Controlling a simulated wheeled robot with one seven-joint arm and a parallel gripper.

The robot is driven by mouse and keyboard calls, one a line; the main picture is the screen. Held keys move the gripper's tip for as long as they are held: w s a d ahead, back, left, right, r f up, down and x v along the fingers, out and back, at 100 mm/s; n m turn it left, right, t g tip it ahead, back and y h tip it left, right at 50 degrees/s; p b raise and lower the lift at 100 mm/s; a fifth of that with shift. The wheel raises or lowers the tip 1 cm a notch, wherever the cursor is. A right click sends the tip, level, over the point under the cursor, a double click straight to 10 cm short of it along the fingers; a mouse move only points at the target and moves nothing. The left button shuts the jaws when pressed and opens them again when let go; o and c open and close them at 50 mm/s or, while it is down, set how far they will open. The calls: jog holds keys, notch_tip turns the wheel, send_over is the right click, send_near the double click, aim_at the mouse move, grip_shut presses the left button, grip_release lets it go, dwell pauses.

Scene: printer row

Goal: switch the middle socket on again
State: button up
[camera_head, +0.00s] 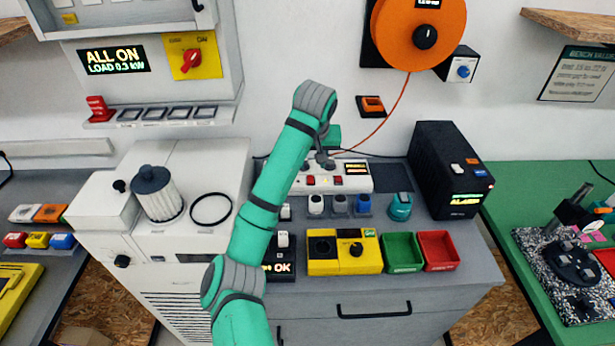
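A white socket strip (325,189) stands at the back of the grey bench, against the wall. Red switches (310,181) show on its front, with a small display (356,181) of yellow text to their right, too small to read. My green and grey arm crosses in front of the strip's left part and hides it. Which switch belongs to the middle socket, and whether it is on, I cannot tell. My gripper (324,163) points down at the strip's top, near its middle. Its fingers are too small and dark to tell open from shut, or whether they touch.
In front of the strip stand several small capped bottles (339,205), a yellow box (345,262), a green bin (403,253) and a red bin (438,251). A black box (448,172) stands to the right. A white machine (185,235) with a filter cylinder (158,194) fills the left.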

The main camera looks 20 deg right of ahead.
aim_at(310, 180)
jog(key=x, duration=1)
jog(key=shift+w+a+f, duration=0.15)
jog(key=shift+w+f, duration=0.05)
jog(key=shift+f, duration=0.1)
